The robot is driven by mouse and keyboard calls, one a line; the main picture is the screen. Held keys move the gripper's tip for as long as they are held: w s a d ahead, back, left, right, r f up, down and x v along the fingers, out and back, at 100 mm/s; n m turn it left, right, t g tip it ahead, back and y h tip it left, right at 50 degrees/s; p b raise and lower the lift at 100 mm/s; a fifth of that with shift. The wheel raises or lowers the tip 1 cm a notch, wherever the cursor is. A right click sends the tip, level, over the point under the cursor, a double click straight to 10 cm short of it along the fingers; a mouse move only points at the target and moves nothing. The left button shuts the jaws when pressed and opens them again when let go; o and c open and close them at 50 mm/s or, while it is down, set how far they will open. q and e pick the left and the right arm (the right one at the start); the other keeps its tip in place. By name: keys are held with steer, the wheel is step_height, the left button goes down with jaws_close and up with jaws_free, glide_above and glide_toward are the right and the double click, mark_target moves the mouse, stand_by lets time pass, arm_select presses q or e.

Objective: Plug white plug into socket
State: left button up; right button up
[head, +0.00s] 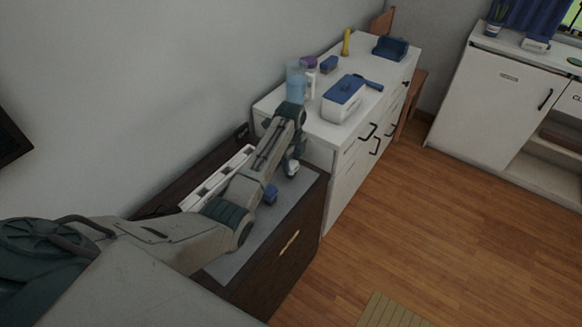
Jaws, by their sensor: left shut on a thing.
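My left arm reaches in from the lower left over the dark cabinet, and its wrist bends down at the far end. My left gripper (291,168) is low over the cabinet's right part, beside the white chest. It is shut on a small pale thing, which appears to be the white plug; the fingers and arm hide most of it. A long white socket strip (217,180) lies along the cabinet's wall side, left of the gripper and apart from it. My arm covers part of the strip. My right gripper is out of view.
A small blue object (270,195) sits on the cabinet's grey top (233,262), near my forearm. The white chest (342,160) beyond holds a blue-lidded box (344,97), a translucent blue container (296,82) and other items. Wooden floor (420,220) is open at right.

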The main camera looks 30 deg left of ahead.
arm_select(q)
steer(key=shift+w+r+b, duration=0.1)
steer(key=shift+r+b, duration=0.2)
steer(key=shift+r, duration=0.4)
steer(key=w+d+r+b, duration=0.1)
steer(key=d+b, duration=0.3)
steer(key=d, duration=1.1)
steer(key=shift+w+d+r, duration=0.35)
steer(key=shift+w+d, duration=0.05)
steer(key=shift+w, duration=0.5)
